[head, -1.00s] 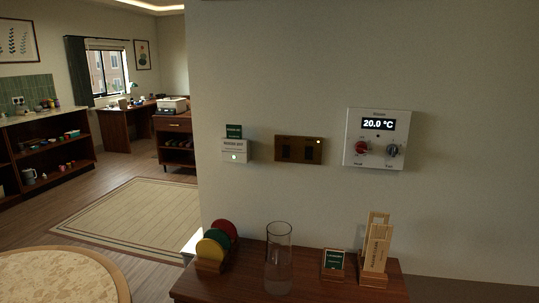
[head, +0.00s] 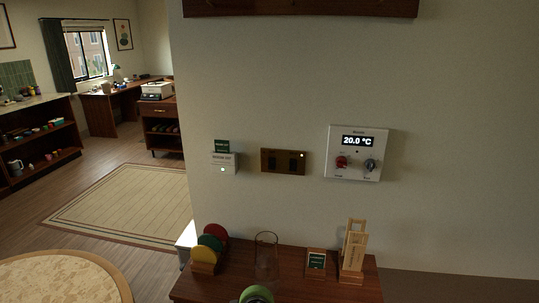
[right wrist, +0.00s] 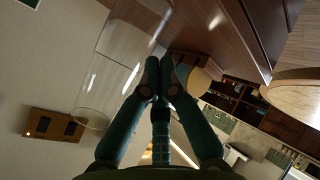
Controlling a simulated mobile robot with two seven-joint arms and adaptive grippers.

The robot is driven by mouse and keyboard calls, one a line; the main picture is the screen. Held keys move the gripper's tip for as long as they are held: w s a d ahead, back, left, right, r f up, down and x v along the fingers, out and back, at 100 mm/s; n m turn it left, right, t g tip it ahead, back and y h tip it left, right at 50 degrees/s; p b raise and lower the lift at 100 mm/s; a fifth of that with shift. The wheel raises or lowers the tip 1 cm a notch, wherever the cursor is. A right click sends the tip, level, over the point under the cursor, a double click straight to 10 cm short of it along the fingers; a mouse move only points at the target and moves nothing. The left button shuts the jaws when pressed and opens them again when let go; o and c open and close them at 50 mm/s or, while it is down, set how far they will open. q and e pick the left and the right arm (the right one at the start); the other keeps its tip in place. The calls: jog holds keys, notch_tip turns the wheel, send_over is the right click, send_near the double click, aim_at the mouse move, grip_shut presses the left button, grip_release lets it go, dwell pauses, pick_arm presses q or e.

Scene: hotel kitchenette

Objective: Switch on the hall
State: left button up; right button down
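A brass switch plate (head: 283,174) with two dark rockers sits on the wall in the head view, between a small white unit and the thermostat. A small light glows at its upper right corner. Any lettering on it is too small to read. The plate also shows at the left of the right wrist view (right wrist: 55,124). My right gripper (right wrist: 159,72) has its two teal fingertips together with nothing between them. It is apart from the plate. My left gripper is not in view.
A white thermostat (head: 357,153) reads 20.0 °C. On the wooden shelf (head: 290,290) below stand a clear glass (head: 265,257), coloured discs (head: 210,247), a small sign (head: 316,262) and a wooden holder (head: 353,250).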

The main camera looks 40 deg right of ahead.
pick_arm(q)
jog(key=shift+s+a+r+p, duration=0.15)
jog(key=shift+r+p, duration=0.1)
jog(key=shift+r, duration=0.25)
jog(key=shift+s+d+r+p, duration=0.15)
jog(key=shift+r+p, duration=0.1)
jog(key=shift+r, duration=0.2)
pick_arm(e)
jog(key=w+d+r+t+h, duration=0.1)
jog(key=w+d+r+h, duration=0.1)
jog(key=r, duration=0.6)
jog(key=w+d+r+n+h, duration=0.1)
jog(key=w+d+r+h, duration=0.1)
jog(key=r, duration=0.7)
jog(key=w+d+r+t+h, duration=0.1)
jog(key=w+d+r, duration=0.3)
jog(key=r, duration=0.4)
jog(key=shift+w+r+n+t+h, duration=0.3)
jog(key=shift+w+r+n+h, duration=0.1)
jog(key=shift+w+h, duration=0.25)
